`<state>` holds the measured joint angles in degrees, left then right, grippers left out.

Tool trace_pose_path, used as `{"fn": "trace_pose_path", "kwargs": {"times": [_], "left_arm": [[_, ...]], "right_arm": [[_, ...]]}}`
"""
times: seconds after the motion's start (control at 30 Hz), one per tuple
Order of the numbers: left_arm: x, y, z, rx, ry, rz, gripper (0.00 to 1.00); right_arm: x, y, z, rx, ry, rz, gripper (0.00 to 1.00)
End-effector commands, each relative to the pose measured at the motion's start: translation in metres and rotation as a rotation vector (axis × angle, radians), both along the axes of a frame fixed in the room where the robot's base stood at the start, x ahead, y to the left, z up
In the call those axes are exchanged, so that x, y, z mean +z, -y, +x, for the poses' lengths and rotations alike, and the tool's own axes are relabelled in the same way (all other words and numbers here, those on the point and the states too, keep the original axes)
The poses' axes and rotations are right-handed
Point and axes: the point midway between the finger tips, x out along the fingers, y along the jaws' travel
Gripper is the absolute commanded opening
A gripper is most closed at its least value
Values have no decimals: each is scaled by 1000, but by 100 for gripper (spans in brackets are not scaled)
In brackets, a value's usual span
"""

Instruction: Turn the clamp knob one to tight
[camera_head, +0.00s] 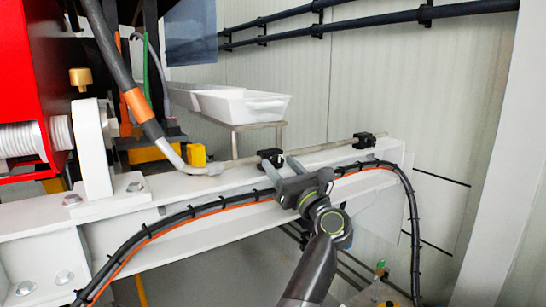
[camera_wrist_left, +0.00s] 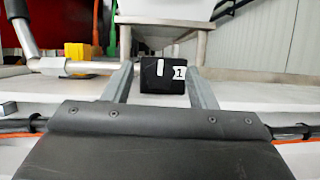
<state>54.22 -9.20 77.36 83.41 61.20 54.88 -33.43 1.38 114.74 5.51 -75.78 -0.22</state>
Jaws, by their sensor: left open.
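Clamp knob one (camera_head: 270,157) is a small black block on the thin metal pipe along the top of the white beam. In the left wrist view the knob (camera_wrist_left: 162,75) shows a white bar mark and a white label with a "1". My left gripper (camera_head: 278,164) reaches it from the front, above the beam's near edge. In the left wrist view the gripper's fingers (camera_wrist_left: 160,72) are open, one on each side of the knob. I cannot tell whether they touch it. My right gripper is not in view.
A second black clamp (camera_head: 364,140) sits on the pipe farther right. A white tray (camera_head: 250,107) stands on a frame behind. A black hose with an orange cable (camera_head: 215,207) runs along the beam's front. A yellow block (camera_head: 196,155) lies left of the knob.

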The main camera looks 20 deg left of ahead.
Motion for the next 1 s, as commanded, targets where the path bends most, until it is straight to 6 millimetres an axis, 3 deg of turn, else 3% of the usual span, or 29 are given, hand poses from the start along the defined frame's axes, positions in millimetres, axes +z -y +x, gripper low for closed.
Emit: {"fn": "trace_pose_path", "kwargs": {"times": [0.4,0.73,1.0], "left_arm": [[3,-2,2,-2,-1,0,52],[3,-2,2,-2,-1,0,8],[4,-2,2,-2,-8,5,8]], "right_arm": [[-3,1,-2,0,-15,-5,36],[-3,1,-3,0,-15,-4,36],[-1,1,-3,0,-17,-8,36]]}}
